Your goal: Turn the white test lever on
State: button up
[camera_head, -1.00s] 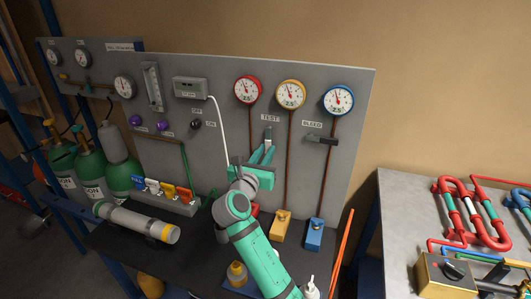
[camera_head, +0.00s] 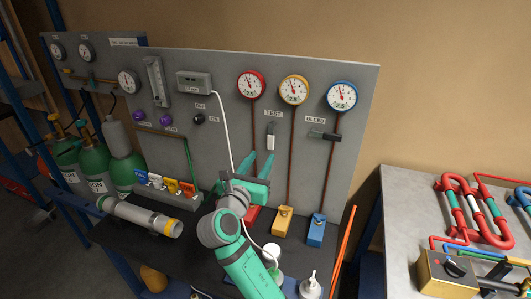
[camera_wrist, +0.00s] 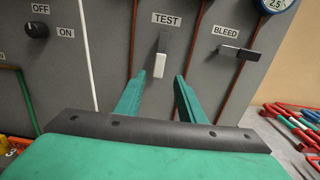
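The test lever (camera_head: 271,138) is on the grey panel below the TEST label. It has a dark upper part and a white handle that hangs down. The wrist view shows the lever (camera_wrist: 160,60) with its white end pointing down. My gripper (camera_head: 258,161) is below the lever, with its two green fingers pointing up at the panel. In the wrist view my gripper (camera_wrist: 158,80) has its fingers spread apart, with nothing between them. The white end appears just beyond the fingertips, apart from them.
The dark BLEED lever (camera_head: 324,136) sticks out sideways to the right. A black OFF/ON knob (camera_head: 199,119) is to the left. Red, yellow and blue gauges (camera_head: 341,96) top copper pipes, with blocks (camera_head: 316,231) below. Bottles (camera_head: 310,287) stand on the dark bench near my arm.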

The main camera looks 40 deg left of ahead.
jog(key=v, duration=0.3)
jog(key=shift+d, duration=0.15)
dwell(0.4)
